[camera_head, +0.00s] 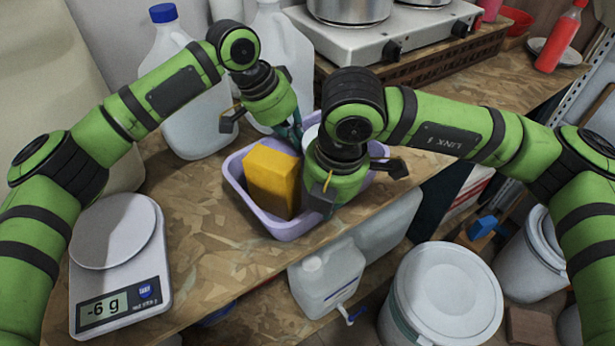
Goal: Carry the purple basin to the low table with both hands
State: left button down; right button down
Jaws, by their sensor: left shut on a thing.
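The purple basin (286,229) is on the wooden worktop (215,240) near its front edge. A yellow block (271,180) stands in it, and part of a pale round thing (311,134) shows behind my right gripper. My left gripper (292,136) is at the basin's far rim, shut on the basin; its tips are partly hidden. My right gripper (326,200) points down over the basin's near right side. Its own body hides its fingertips, so whether it grips the rim does not show. I cannot make out a low table.
A scale (118,260) reading -6 g is at the left. Large jugs (190,110) stand behind the basin, and a steel hotplate (385,45) is at the back. Below the front edge are a white jug (328,278) and lidded buckets (447,292).

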pick_arm(q)
jog(key=shift+w+a+r, duration=0.15)
jog(key=shift+w+a, duration=0.1)
jog(key=shift+w, duration=0.05)
pick_arm(e)
jog(key=shift+s, duration=0.2)
